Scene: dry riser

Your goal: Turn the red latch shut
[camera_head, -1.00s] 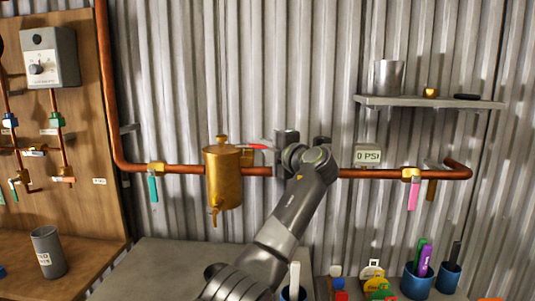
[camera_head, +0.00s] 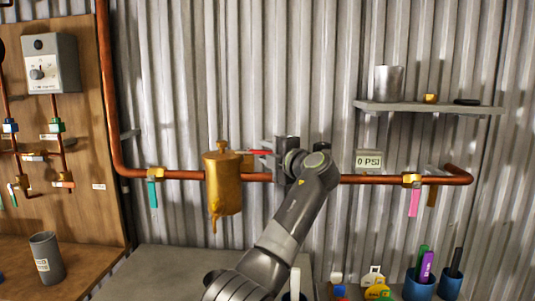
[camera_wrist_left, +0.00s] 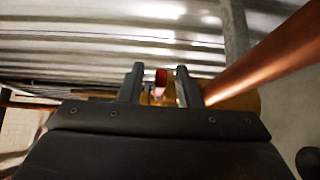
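The red latch (camera_head: 260,152) is a small red lever beside the brass valve (camera_head: 247,161) on the copper pipe, just right of the brass pot (camera_head: 223,183). My left gripper (camera_head: 273,152) is at the latch's right end, in front of the corrugated wall. In the left wrist view the gripper (camera_wrist_left: 158,84) is open, and the red latch (camera_wrist_left: 161,77) shows between its two fingers. I cannot tell whether either finger touches it. The wrist hides part of the pipe behind it. My right gripper is not in view.
The copper pipe (camera_head: 375,180) runs along the wall, with a teal lever (camera_head: 152,194) at left and a pink lever (camera_head: 414,203) at right. A gauge reading 0 PSI (camera_head: 369,161) sits above it. A shelf (camera_head: 430,106) is at upper right. Blue cups (camera_head: 418,287) stand below.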

